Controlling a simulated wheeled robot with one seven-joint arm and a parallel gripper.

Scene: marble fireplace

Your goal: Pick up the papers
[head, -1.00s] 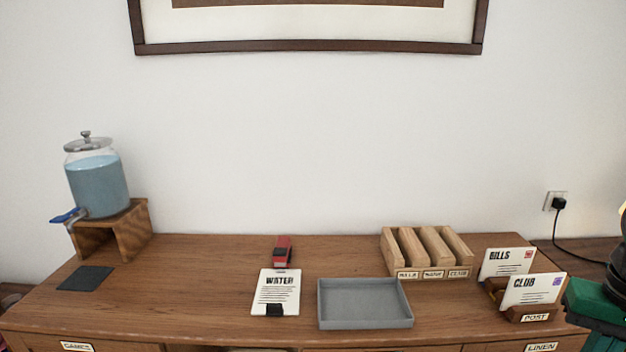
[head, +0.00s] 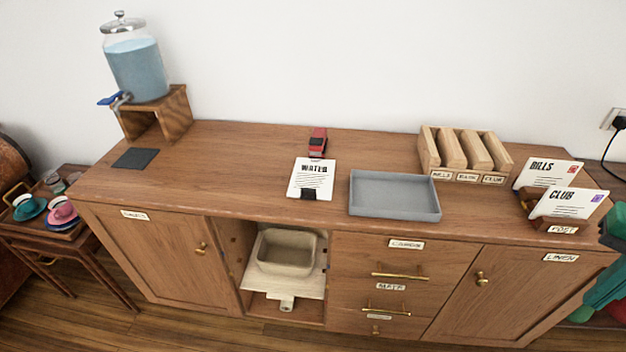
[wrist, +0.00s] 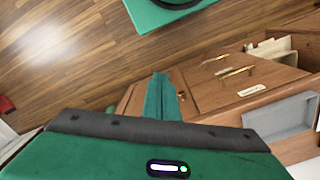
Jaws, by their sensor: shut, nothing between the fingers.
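A white paper headed WATER (head: 312,175) lies flat on the wooden sideboard top, with a small black piece over its lower edge. Two more papers, BILLS (head: 545,173) and CLUB (head: 570,204), lean upright in a dark wooden holder (head: 545,224) labelled POST at the right end. My gripper (wrist: 161,78) shows in the wrist view, its green fingers together and empty, pointing beside the sideboard front, apart from all the papers. In the head view only green parts of my arm show at the right edge.
A red stapler-like object (head: 318,142) sits behind the WATER paper. A grey tray (head: 394,214) stands to its right, with a labelled wooden sorter (head: 466,179) behind. A drinks dispenser (head: 137,65) stands on a stand at left. An open compartment holds a beige bin (head: 287,268).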

